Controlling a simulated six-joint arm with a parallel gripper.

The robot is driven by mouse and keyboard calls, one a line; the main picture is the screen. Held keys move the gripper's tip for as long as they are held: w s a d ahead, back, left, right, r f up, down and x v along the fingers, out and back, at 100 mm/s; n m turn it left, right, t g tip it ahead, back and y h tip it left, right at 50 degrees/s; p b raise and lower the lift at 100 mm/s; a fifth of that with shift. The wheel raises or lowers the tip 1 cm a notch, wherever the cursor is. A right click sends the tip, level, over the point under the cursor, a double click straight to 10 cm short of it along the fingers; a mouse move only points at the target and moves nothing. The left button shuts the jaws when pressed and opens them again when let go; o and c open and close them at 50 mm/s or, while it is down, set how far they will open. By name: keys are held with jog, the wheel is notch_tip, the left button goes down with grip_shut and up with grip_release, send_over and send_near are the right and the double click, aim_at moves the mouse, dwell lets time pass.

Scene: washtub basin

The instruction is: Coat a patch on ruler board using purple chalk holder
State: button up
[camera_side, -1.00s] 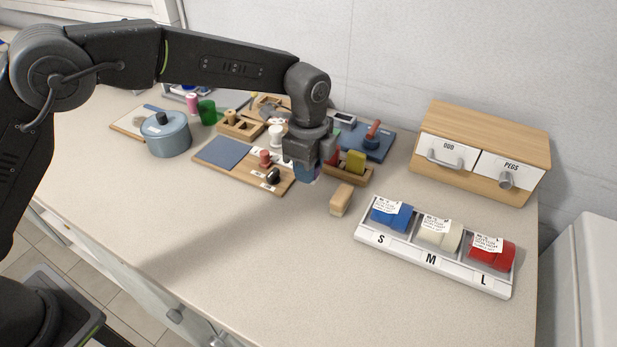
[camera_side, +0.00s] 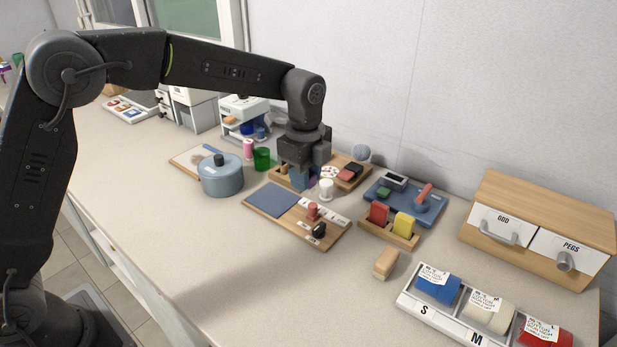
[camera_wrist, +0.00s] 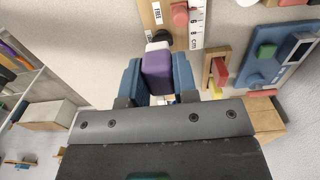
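My gripper (camera_side: 307,184) points down behind the ruler board's far edge. In the wrist view its blue fingers (camera_wrist: 158,82) are closed on the purple chalk holder (camera_wrist: 158,70), which has a white tip. In the side view the fingers mostly hide the holder. The ruler board (camera_side: 285,222) is a wooden board with a blue-grey rectangle (camera_side: 272,199) on its left and a white ruler strip, a red knob (camera_side: 313,211) and a black knob (camera_side: 319,230) on its right. Part of it shows at the top of the wrist view (camera_wrist: 150,14). The holder's tip looks apart from the board.
A blue-grey pot (camera_side: 222,180) and green cup (camera_side: 262,159) stand left. A wooden rack (camera_side: 376,232) with red and yellow blocks, a blue tray (camera_side: 420,215) and a light block (camera_side: 386,264) are right. The front counter is clear.

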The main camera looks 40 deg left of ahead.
jog(key=c, duration=0.3)
send_over(263, 206)
jog(key=f, duration=0.2)
jog(key=shift+f, duration=3.45)
jog(key=shift+w+f, duration=0.4)
jog(key=shift+w, duration=3.15)
jog(key=shift+s, duration=3.55)
jog(key=shift+r, duration=4.05)
